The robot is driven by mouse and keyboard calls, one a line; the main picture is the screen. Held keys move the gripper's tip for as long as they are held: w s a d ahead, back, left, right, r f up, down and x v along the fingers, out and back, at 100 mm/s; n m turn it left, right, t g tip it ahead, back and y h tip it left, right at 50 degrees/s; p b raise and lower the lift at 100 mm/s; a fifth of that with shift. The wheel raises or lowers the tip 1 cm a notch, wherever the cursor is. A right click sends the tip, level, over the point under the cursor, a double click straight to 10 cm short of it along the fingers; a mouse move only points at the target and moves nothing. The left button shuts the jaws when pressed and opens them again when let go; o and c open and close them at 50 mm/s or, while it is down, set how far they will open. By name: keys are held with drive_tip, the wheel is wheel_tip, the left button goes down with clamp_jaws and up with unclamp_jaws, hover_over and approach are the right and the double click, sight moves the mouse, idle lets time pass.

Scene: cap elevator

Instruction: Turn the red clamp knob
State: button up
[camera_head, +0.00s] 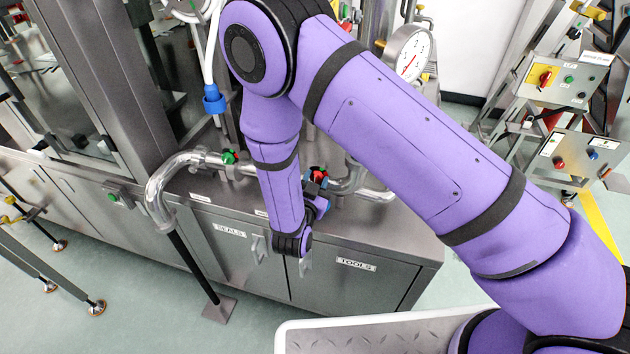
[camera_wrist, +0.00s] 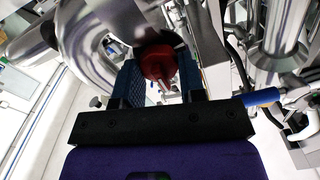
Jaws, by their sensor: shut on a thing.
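The red clamp knob (camera_head: 319,172) shows in the head view just behind my gripper, on the steel pipe above the cabinet. In the wrist view the red knob (camera_wrist: 158,62) sits between the two blue fingers of my gripper (camera_wrist: 158,80). The fingers lie on either side of the knob, and my gripper is shut on it. In the head view my gripper (camera_head: 318,188) is at the pipe, partly hidden by my forearm. The side of the knob facing away from the wrist camera is hidden.
A green knob (camera_head: 229,157) is on the same pipe to the left. The steel pipe (camera_head: 160,190) bends down at the left. A pressure gauge (camera_head: 409,52) stands behind my arm. Cabinets (camera_head: 350,280) are below, and control boxes (camera_head: 565,78) stand at the right.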

drive_tip(key=o, duration=0.9)
drive_tip(key=shift+s, duration=0.1)
drive_tip(key=v, duration=1)
drive_tip(key=shift+s+a, duration=0.15)
drive_tip(key=shift+s, duration=0.15)
